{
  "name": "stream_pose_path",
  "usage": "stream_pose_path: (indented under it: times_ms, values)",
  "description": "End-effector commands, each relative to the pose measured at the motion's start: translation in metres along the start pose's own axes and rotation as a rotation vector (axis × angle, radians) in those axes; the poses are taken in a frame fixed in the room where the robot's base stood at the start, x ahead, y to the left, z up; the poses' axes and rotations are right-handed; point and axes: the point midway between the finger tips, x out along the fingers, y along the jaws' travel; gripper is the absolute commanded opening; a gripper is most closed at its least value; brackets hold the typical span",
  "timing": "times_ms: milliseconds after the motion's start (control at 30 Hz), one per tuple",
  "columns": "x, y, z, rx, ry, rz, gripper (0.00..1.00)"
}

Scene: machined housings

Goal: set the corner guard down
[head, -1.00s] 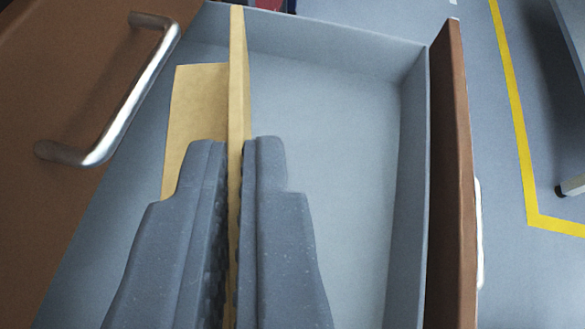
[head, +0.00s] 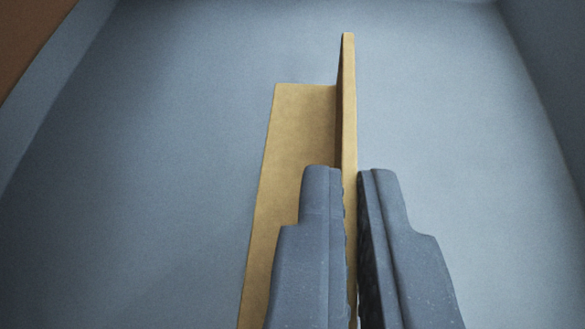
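The corner guard (head: 290,125) is a tan L-shaped piece with one upright thin flange and one flat flange to its left. My gripper (head: 350,175) has one dark grey finger on each side of the upright flange and is shut on it. The guard's far end reaches past the fingertips, and its near end is hidden by the fingers. It is inside the grey-blue drawer (head: 480,140), over the bare floor. I cannot tell whether it touches the floor.
A brown surface (head: 25,30) shows at the top left corner. The drawer floor is clear on both sides of the guard.

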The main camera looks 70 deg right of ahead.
Motion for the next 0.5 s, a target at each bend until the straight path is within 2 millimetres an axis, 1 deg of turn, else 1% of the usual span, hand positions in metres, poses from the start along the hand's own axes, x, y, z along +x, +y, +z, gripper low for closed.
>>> stream_pose_path:
  times_ms: [33, 233, 300, 500]
  values:
    - [0.007, 0.0, 0.013, -0.005, 0.001, 0.0, 0.0]
    - [0.027, 0.0, 0.049, -0.004, 0.003, -0.001, 0.0]
    - [0.037, -0.006, 0.037, 0.005, 0.003, -0.001, 0.0]
    - [0.056, -0.014, 0.025, 0.003, 0.001, -0.002, 0.0]
